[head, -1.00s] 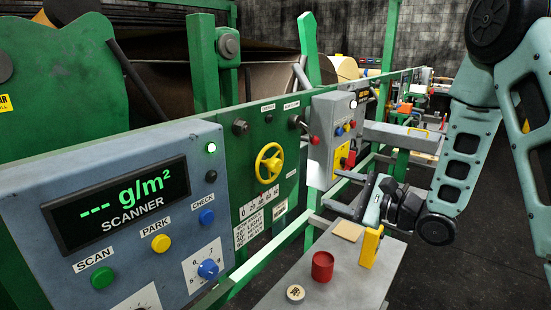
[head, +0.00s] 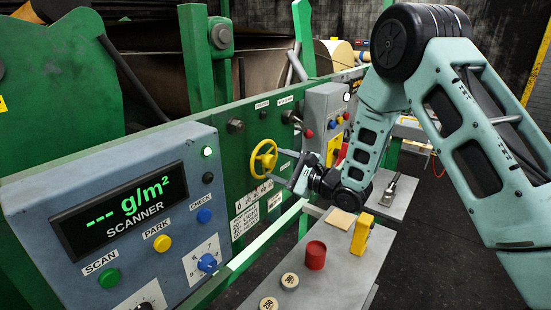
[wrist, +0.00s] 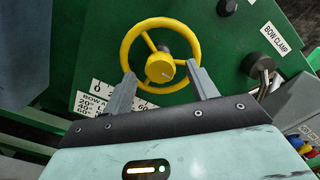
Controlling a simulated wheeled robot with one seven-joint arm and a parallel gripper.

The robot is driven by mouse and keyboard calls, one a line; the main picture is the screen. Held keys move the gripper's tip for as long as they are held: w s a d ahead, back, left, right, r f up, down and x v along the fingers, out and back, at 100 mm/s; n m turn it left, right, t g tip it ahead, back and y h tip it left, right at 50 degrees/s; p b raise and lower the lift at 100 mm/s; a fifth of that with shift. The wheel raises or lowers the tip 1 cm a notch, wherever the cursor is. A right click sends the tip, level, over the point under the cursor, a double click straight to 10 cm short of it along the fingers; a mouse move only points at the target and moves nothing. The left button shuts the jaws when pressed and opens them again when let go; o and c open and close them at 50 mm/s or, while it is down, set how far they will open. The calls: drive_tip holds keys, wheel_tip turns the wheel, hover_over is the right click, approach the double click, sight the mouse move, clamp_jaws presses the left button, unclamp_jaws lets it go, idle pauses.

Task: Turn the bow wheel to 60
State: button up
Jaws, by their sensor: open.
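The yellow bow wheel (head: 263,160) stands out from the green panel, with a numbered scale plate (head: 252,196) below it. In the wrist view the three-spoked wheel (wrist: 160,68) is ahead of my gripper, with a small pale mark on its hub. Part of the scale (wrist: 110,92) shows 0, 20 and 60, the rest hidden by my gripper. My gripper (head: 277,166) is open at the wheel's right side; in the wrist view its fingers (wrist: 159,73) overlap the lower rim left and right. I cannot tell whether they touch it, nor what the wheel reads.
A bow clamp lever (wrist: 256,68) sits right of the wheel. The blue-grey scanner panel (head: 110,210) is at the left. Dark floor is open at the right.

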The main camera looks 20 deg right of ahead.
drive_tip(key=shift+x, duration=0.95)
drive_tip(key=c, duration=1)
drive_tip(key=shift+f+n, duration=0.1)
drive_tip(key=shift+n, duration=0.2)
